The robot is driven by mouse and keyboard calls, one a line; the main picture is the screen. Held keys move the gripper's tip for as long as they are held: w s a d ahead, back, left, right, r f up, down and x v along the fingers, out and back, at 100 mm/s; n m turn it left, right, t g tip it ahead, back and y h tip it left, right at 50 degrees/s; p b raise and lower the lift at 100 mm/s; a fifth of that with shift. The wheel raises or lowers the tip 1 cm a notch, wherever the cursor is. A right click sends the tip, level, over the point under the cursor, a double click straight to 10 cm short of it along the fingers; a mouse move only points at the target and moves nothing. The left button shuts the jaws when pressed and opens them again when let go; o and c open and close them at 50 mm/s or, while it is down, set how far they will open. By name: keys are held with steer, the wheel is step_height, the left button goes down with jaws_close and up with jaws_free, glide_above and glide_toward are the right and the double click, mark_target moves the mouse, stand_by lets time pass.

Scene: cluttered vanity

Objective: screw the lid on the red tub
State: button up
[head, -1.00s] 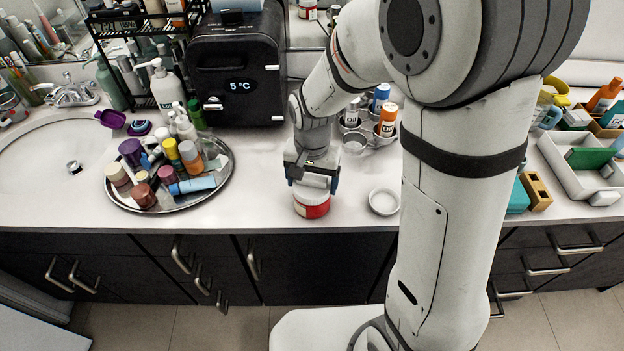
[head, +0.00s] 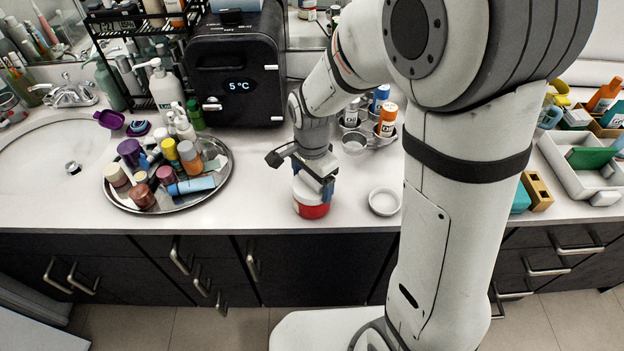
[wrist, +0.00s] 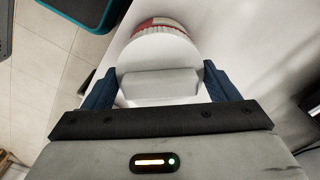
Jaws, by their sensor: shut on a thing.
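The red tub (head: 312,211) stands upright near the counter's front edge, in the middle of the head view. Its white lid (head: 303,190) sits on top of it; whether it sits fully down cannot be told. My gripper (head: 314,187) points down over the tub and is shut on the lid. In the wrist view the blue fingers of my gripper (wrist: 160,80) stand on either side of a raised white bar on the lid (wrist: 155,55). A strip of the red tub (wrist: 160,23) shows beyond the lid's rim. The far finger is partly hidden in the head view.
A shallow white round dish or cap (head: 384,202) lies just right of the tub. A round metal tray (head: 222,180) crowded with bottles is to the left. A metal cup holder (head: 354,146) with bottles stands behind, and a black appliance (head: 238,70) at the back.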

steer(key=m, duration=0.4)
steer(key=shift+m, duration=0.3)
stand_by(0.3)
steer(key=m, duration=0.4)
steer(key=shift+m+b, duration=0.3)
steer(key=m, duration=0.4)
steer(key=shift+m, duration=0.3)
